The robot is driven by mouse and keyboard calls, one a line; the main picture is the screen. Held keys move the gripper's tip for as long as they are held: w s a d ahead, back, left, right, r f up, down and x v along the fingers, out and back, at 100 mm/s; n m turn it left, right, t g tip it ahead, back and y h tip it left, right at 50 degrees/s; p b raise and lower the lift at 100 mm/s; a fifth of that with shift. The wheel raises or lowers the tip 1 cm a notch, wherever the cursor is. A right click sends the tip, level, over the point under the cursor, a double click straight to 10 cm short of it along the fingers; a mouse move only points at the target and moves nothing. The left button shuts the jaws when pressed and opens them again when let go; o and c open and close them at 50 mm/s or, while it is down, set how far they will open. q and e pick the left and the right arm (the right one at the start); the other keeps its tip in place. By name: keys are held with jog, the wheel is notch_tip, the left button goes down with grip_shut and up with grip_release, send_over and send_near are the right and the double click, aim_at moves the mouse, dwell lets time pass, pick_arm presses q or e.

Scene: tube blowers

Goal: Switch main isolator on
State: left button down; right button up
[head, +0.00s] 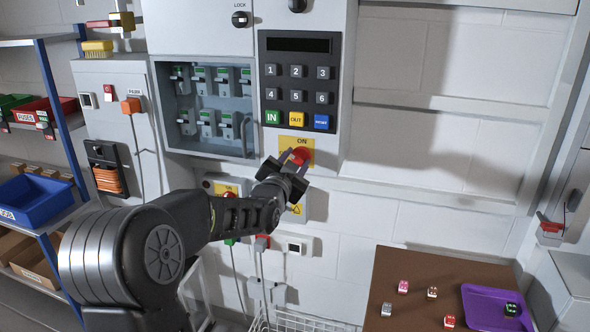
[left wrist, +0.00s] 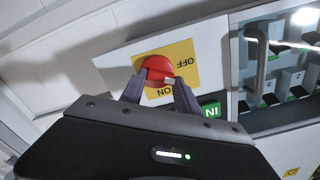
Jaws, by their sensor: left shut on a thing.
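The main isolator is a red rotary knob (head: 300,156) on a yellow plate (head: 308,143) below the keypad. "ON" reads at the top of the plate in the head view. In the left wrist view the red knob (left wrist: 157,70) sits on the yellow plate (left wrist: 184,56), with "OFF" and "ON" printed on it. My left gripper (head: 291,160) is at the knob, its two fingers closed on the knob's sides; they also show in the left wrist view (left wrist: 158,86). The gripper hides the plate's lower part in the head view. My right gripper is not in view.
A keypad (head: 299,85) is above the isolator, and an open breaker cabinet (head: 208,105) is to its left. A brown table (head: 400,262) with a purple tray (head: 490,312) and small blocks stands at lower right. A wire basket (head: 300,322) is below.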

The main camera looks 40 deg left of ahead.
pick_arm(q)
jog(key=m+b, duration=0.1)
jog(key=m, duration=0.2)
jog(key=shift+f, duration=0.15)
jog(key=m, duration=0.2)
jog(key=shift+d+m+b, duration=0.15)
jog(key=shift+m+b, duration=0.15)
jog(key=shift+b, duration=0.1)
jog(key=m, duration=0.2)
jog(key=shift+m, duration=0.4)
jog(key=shift+w+d+m, duration=0.1)
jog(key=shift+d+m, duration=0.05)
jog(key=shift+m, duration=1.65)
jog(key=c, duration=0.9)
grip_release()
